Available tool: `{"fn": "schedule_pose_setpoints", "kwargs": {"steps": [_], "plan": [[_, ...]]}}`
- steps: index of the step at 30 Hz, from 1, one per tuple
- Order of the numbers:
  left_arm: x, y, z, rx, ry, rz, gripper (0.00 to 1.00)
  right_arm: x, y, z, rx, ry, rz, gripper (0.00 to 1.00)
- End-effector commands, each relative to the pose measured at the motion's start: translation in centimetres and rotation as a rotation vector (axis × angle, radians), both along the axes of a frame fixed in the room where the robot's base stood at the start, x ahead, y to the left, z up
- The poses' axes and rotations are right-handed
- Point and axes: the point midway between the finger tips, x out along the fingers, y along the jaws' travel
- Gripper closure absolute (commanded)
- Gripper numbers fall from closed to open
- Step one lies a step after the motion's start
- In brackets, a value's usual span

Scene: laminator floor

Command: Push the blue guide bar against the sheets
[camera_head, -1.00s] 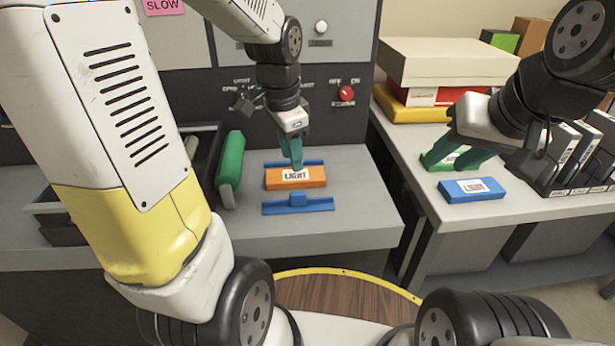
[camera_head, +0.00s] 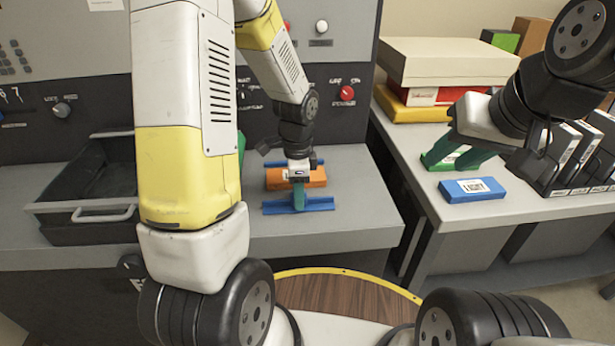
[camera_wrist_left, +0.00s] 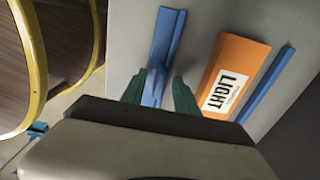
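The blue guide bar (camera_head: 322,203) with its raised block lies on the grey counter in front of the orange pack of sheets (camera_head: 312,178). In the left wrist view a strip of counter separates the bar (camera_wrist_left: 169,38) from the orange pack (camera_wrist_left: 233,62), labelled LIGHT. A second blue bar (camera_wrist_left: 268,84) runs along the pack's far side. My left gripper (camera_head: 298,203) is down at the bar. Its green fingers (camera_wrist_left: 160,88) stand open on both sides of the block, with a gap visible on the right. My right gripper (camera_head: 465,158) appears open above the right table.
A black tray (camera_head: 95,215) with a handle stands on the left of the counter. The right table holds a green pack (camera_head: 437,160), a blue pack (camera_head: 472,188), black files (camera_head: 565,160) and stacked boxes (camera_head: 450,62). A control panel (camera_head: 350,110) rises behind the counter.

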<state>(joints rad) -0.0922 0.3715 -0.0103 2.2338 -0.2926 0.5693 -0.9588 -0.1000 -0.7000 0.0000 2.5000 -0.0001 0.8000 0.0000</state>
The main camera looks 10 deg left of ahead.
Motion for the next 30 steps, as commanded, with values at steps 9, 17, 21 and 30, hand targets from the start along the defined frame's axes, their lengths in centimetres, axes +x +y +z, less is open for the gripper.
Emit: {"fn": "schedule_pose_setpoints", "kwargs": {"steps": [9,17,21,30], "plan": [[0.0,0.0,-0.19,0.0,0.0,0.0,0.72,0.0,0.0,0.0,0.0,0.0,0.0,0.64],[-0.08,-0.01,-0.19,0.0,0.002,0.0,1.0,0.0,0.0,0.0,0.0,0.0,0.0,0.64],[-0.14,-0.02,-0.2,0.0,0.003,0.0,1.0,0.0,0.0,0.0,0.0,0.0,0.0,0.64],[-0.25,-0.04,-0.22,0.0,0.006,0.0,1.0,0.0,0.0,0.0,0.0,0.0,0.0,0.64]]}}
